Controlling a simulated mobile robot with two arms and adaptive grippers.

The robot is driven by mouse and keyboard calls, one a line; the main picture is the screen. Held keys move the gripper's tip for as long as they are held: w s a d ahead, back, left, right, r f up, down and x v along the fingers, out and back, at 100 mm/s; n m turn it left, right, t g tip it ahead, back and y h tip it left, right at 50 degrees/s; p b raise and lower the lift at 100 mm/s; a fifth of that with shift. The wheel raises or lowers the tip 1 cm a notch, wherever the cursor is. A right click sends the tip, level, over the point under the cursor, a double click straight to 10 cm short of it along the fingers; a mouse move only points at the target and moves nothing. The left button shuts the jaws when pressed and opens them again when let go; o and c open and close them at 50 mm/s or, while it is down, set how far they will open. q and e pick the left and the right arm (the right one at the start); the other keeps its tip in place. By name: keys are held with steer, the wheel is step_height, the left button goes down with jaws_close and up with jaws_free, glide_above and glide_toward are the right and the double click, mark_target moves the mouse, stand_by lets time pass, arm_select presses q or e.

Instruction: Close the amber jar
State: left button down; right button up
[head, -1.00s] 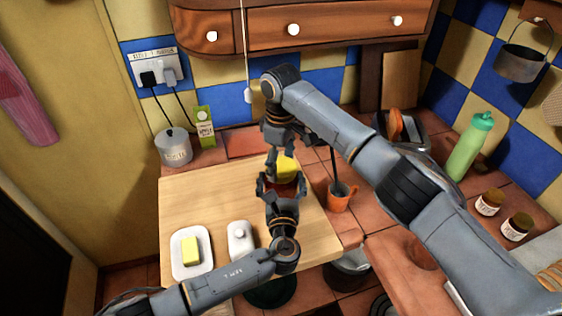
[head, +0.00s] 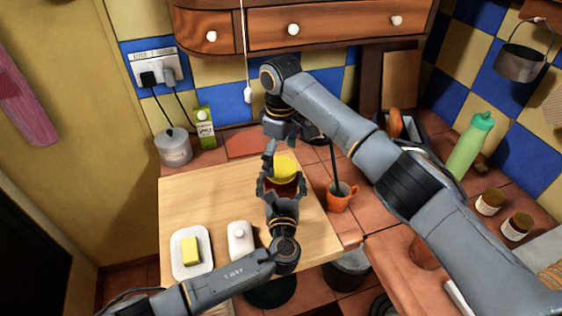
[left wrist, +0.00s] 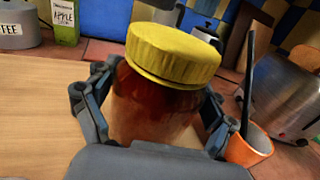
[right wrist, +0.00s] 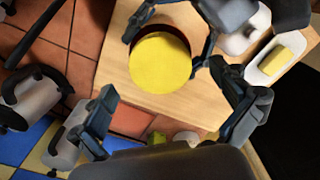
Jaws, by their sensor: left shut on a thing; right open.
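The amber jar (left wrist: 155,107) stands on the wooden board, with its yellow lid (left wrist: 172,52) sitting on top; in the left wrist view the lid looks slightly tilted. The lid also shows in the head view (head: 284,167) and in the right wrist view (right wrist: 160,62). I cannot tell whether it is screwed tight. My left gripper (head: 281,188) is shut around the jar's body, from the front. My right gripper (right wrist: 165,112) is open and empty above the lid, its fingers apart from it. In the head view my right arm partly hides the space behind the jar.
An orange mug (head: 341,197) stands close to the right of the jar. A juice carton (head: 205,128) and a coffee tin (head: 173,147) stand at the back left.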

step_height(320, 180, up, 10)
stand_by(0.3)
steer(key=shift+r, duration=0.1)
arm_select(q)
jaws_free()
steer(key=s, duration=1.2)
steer(key=shift+d, duration=0.15)
